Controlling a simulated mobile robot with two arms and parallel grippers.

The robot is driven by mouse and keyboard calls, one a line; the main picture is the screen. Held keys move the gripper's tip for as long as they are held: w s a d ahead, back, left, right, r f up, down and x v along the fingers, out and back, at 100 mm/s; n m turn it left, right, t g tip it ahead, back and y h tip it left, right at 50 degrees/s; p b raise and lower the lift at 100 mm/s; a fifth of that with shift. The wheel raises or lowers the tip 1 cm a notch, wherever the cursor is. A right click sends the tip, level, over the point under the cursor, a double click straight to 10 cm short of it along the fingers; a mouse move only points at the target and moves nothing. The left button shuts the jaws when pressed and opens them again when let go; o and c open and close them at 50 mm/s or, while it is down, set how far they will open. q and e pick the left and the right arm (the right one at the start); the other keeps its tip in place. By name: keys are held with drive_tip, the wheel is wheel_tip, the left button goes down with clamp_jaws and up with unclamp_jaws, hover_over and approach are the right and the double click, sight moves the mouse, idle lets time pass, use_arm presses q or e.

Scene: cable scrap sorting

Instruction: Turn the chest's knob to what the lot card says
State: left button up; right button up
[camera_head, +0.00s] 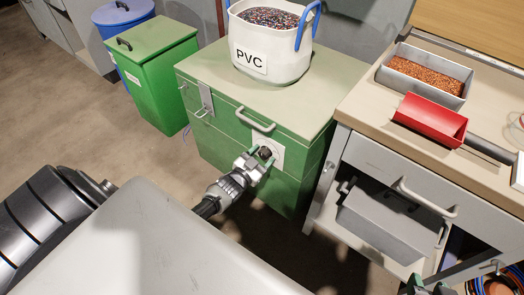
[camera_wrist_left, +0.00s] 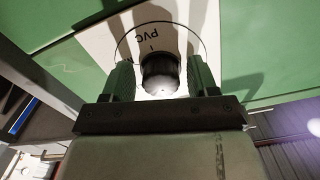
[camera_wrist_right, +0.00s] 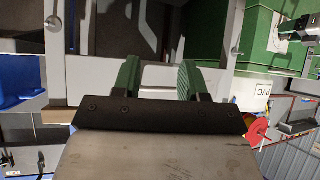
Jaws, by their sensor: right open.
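The green chest (camera_head: 215,75) stands left of the workbench, with its lid closed. Its dark knob (camera_wrist_left: 160,75) sits on a white plate (camera_head: 275,148) on the chest's front. "PVC" is printed on the plate, upside down in the left wrist view; I cannot tell where the knob points. My left gripper (camera_head: 262,158) is at the knob. In the left wrist view its fingers (camera_wrist_left: 162,82) stand on either side of the knob, with gaps visible. My right gripper (camera_head: 428,287) is open and empty, low at the workbench's front; its fingers also show in the right wrist view (camera_wrist_right: 160,80). I see no readable lot card.
A white bucket marked PVC (camera_head: 262,62) stands on the chest lid. The workbench (camera_head: 360,105) holds a tray of copper granules (camera_head: 405,82) and a red scoop (camera_head: 432,118). A grey box (camera_head: 385,225) sits underneath. Green (camera_head: 160,85) and blue (camera_head: 122,15) bins stand left, beside open floor.

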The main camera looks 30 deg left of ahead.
use_arm(q)
drive_tip(key=shift+o, duration=0.3)
drive_tip(key=s+p, duration=0.2)
drive_tip(key=s, duration=0.8)
drive_tip(key=shift+s+a+p, duration=0.4)
use_arm(e)
drive_tip(key=s+d+f+g+h, duration=0.1)
drive_tip(key=s+d+f+g, duration=0.2)
drive_tip(key=s+g, duration=0.3)
drive_tip(key=shift+s+g+h, duration=0.3)
drive_tip(key=shift+s+g, duration=0.1)
drive_tip(key=shift+s, duration=1.05)
use_arm(q)
drive_tip(key=shift+d, duration=0.1)
